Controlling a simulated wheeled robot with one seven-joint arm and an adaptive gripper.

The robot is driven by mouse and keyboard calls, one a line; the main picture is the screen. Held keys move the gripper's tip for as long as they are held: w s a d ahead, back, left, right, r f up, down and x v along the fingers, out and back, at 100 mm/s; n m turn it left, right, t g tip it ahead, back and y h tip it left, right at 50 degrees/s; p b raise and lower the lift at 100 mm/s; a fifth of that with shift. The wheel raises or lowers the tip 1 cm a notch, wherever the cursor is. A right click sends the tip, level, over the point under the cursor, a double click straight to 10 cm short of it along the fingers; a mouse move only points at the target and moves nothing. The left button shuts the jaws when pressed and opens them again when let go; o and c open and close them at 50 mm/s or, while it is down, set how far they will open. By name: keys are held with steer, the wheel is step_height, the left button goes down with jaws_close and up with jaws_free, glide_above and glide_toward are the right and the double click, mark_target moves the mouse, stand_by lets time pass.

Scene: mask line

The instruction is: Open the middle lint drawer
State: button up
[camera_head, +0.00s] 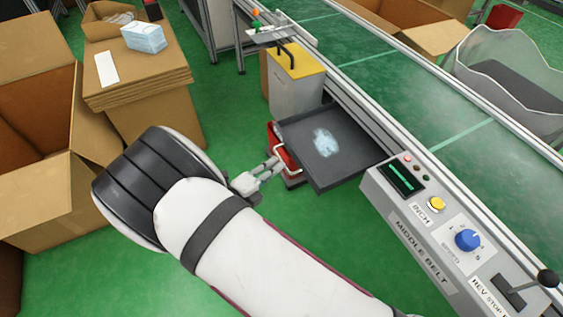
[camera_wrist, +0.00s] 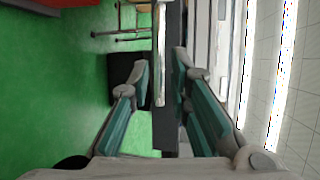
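The lint drawer (camera_head: 309,125) is a dark grey tray, pulled out from under the conveyor beside the MIDDLE BELT panel. A pale blue-white patch of lint (camera_head: 325,142) lies in it. A light handle (camera_head: 289,169) shows at its left front, near a red part below. My gripper (camera_head: 274,166) reaches to the handle from the left. In the wrist view my gripper (camera_wrist: 162,66) has its fingertips apart, with a narrow light bar (camera_wrist: 160,50) between them and visible gaps on both sides. Contact with the handle is hard to tell.
The MIDDLE BELT control panel (camera_head: 430,225) stands right of the drawer. A grey box with a yellow top (camera_head: 297,90) stands behind it. Cardboard boxes (camera_head: 45,170) and a carton stack (camera_head: 140,85) fill the left. Green floor is clear below the drawer.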

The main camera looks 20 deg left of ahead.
steer(key=v, duration=0.7)
stand_by(0.3)
